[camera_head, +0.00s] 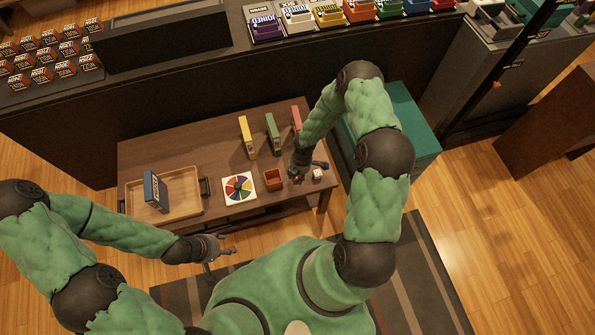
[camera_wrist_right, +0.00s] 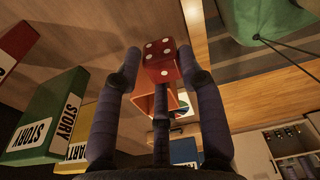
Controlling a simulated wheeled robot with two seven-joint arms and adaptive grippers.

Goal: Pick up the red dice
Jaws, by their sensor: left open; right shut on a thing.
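The red dice (camera_head: 297,180) is at the right end of the low wooden table, and it also shows close up in the right wrist view (camera_wrist_right: 162,62), with white pips. My right gripper (camera_head: 299,174) is shut on it, one finger on each side of the dice in the wrist view. In the head view I cannot tell whether the dice touches the table. My left gripper (camera_head: 222,249) is open and empty, in front of the table's near edge.
A white dice (camera_head: 318,174) lies right of the red one, and a small red open box (camera_head: 274,187) is to its left. A colour wheel board (camera_head: 239,199), a wooden tray (camera_head: 134,202) with a blue box (camera_head: 156,191), and yellow, green and red upright boxes share the table (camera_head: 190,150).

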